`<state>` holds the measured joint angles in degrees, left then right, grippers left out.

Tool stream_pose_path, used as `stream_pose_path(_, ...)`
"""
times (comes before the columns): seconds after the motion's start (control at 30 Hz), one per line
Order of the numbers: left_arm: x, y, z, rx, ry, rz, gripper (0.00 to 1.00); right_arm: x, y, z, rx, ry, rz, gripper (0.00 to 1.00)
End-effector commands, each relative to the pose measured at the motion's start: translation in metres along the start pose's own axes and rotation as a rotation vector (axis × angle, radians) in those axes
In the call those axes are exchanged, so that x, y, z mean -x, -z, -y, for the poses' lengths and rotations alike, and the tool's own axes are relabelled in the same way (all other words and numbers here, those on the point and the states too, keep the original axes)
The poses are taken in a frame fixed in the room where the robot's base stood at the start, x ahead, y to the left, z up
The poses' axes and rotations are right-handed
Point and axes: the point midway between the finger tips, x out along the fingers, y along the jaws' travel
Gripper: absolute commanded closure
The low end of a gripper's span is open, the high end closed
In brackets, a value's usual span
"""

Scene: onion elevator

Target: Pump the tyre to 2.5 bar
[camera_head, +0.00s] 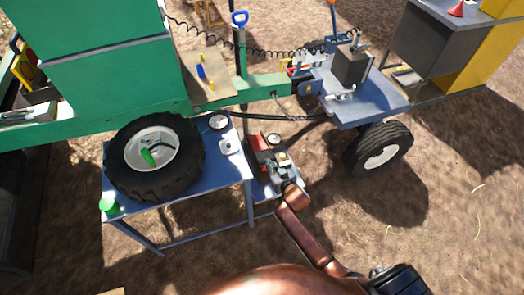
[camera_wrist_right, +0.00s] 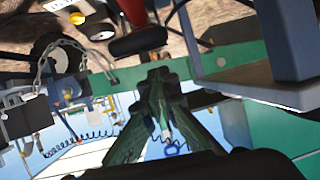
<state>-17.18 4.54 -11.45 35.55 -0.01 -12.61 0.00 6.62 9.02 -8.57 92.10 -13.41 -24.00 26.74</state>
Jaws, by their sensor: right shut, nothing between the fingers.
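The tyre (camera_head: 118,160), black with a white rim, lies on a blue table (camera_head: 215,185). A bright green piece (camera_head: 147,157) sits at its hub. A round white-faced gauge (camera_head: 219,121) and a small white block (camera_head: 229,147) are at the table's right end. A red and dark machine (camera_head: 259,148), perhaps the pump, stands on a low blue stand right of the table. My right gripper (camera_head: 281,170) is over this stand, beside the machine. In the right wrist view its fingers (camera_wrist_right: 157,76) are together and empty. Contact with the machine cannot be told. My left gripper is out of view.
A small green cup-like object (camera_head: 109,206) is on the table's front left corner. A green vehicle body (camera_head: 110,80) stands behind the table. A blue wheeled cart (camera_head: 375,105) is at right, and coiled cables hang behind. The ground at lower right is clear.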

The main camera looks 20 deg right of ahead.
Motion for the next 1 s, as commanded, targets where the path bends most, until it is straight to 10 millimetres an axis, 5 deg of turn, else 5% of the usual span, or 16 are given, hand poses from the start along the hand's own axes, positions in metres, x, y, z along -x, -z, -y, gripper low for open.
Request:
stream_pose_path(0.1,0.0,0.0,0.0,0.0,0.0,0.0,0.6,-0.001,0.028,0.004,0.013,0.016,0.036,1.0)
stream_pose_path(0.33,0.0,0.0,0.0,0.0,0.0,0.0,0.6,0.009,0.05,0.001,0.013,-0.017,0.127,1.0)
stream_pose_path(1.0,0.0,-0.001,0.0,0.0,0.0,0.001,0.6,0.023,0.052,-0.015,0.003,-0.089,0.192,1.0)
